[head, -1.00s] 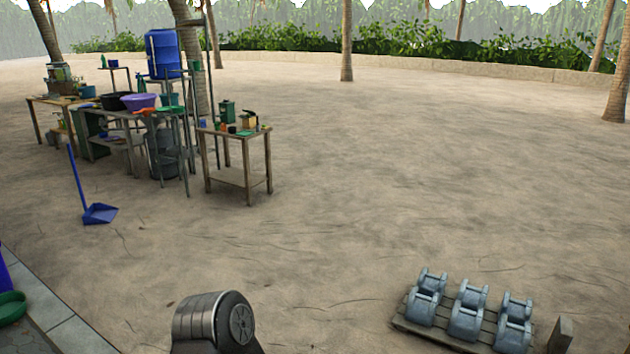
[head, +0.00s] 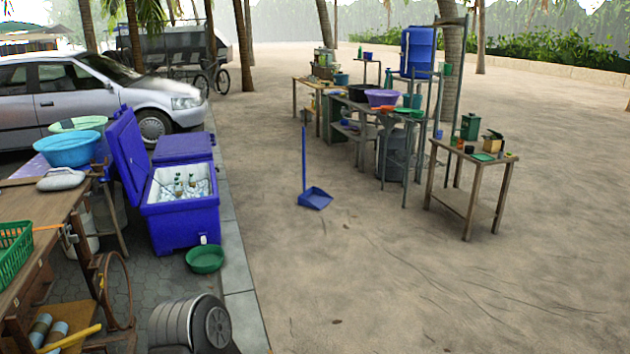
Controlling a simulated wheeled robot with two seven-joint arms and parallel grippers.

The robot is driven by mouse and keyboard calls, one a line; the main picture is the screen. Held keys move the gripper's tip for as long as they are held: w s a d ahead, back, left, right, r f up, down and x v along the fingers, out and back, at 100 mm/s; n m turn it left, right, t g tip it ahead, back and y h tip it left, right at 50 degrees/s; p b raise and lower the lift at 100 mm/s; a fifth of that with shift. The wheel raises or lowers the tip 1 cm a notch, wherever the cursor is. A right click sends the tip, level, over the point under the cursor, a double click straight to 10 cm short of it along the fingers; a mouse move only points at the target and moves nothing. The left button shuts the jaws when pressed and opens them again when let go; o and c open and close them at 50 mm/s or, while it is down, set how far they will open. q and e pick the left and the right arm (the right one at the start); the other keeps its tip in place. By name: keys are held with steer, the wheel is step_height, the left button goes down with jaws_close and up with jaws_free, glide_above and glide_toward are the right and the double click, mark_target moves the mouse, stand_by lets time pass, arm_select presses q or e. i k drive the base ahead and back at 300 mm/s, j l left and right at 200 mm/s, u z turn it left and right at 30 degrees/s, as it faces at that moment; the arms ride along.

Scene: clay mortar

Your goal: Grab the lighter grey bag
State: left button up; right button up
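A light grey, rounded, soft-looking thing (head: 62,179) lies on the wooden table (head: 50,222) at the left edge of the head view. It may be a bag, but its details are too small to be sure. It lies just in front of a blue basin. No second, darker bag can be made out.
A blue cooler (head: 183,222) with its lid open holds bottles. A green basin (head: 205,259) stands on the ground beside it. A blue dustpan (head: 315,199) stands on open sand. Work tables (head: 470,200) stand farther right. A silver car (head: 100,95) is behind.

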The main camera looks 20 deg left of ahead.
mark_target(70, 178)
steer(key=i+j+u, duration=0.2)
steer(key=i+u, duration=0.15)
steer(key=i, duration=0.2)
steer(key=i+u, duration=0.35)
steer(key=i, duration=0.25)
steer(key=i+u, duration=0.35)
steer(key=i, duration=0.25)
steer(key=i+u, duration=0.4)
steer(key=i+l+u, duration=0.25)
steer(key=i+u, duration=0.15)
steer(key=i, duration=0.2)
steer(key=i+l+u, duration=0.85)
